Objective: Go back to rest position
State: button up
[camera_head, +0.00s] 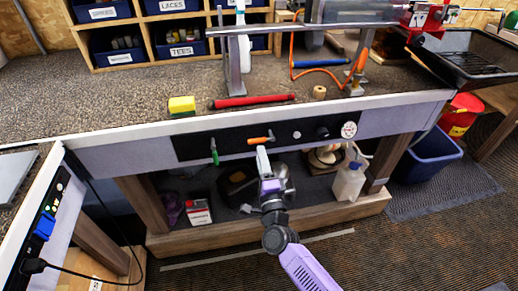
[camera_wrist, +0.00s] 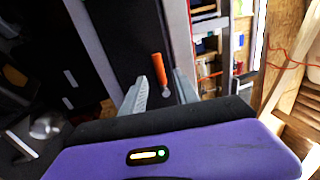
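My gripper (camera_head: 262,151) is in front of the black panel (camera_head: 205,146) on the workbench's front face. In the wrist view my gripper (camera_wrist: 161,76) has its two fingers spread apart, with nothing clasped between them. An orange-handled lever (camera_head: 260,140) on the panel is just beyond the fingertips. The lever (camera_wrist: 159,69) also shows between and ahead of the fingers in the wrist view. I cannot tell whether a finger touches it. A green-handled lever (camera_head: 214,152) hangs down at the panel's left.
Under the bench are a white jug (camera_head: 349,183) and a red-and-white box (camera_head: 198,212). A blue bin (camera_head: 428,158) stands right. Floor space is open at lower right.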

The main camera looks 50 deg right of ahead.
jog(key=shift+s+a, duration=0.2)
jog(key=shift+s, duration=0.1)
jog(key=shift+f, duration=0.1)
dwell(0.3)
jog(key=s+a+r+n+t+y, duration=0.1)
jog(key=s+a+r+n+y, duration=0.1)
jog(key=s+a+n, duration=0.3)
jog(key=s+a+r+n+t+y, duration=0.1)
jog(key=a+r+n+t+y, duration=0.15)
jog(key=n, duration=0.45)
jog(key=s+a+r+n+g+y, duration=0.1)
jog(key=s+a+n, duration=0.5)
jog(key=s, duration=0.8)
jog(key=s+a+r+n+g+y, duration=0.1)
jog(key=s+a+n+g+y, duration=0.3)
jog(key=s, duration=1)
jog(key=shift+s+a+r+n+y, duration=0.15)
jog(key=shift+a+r+n+y, duration=0.25)
jog(key=shift+a+n+y, duration=0.85)
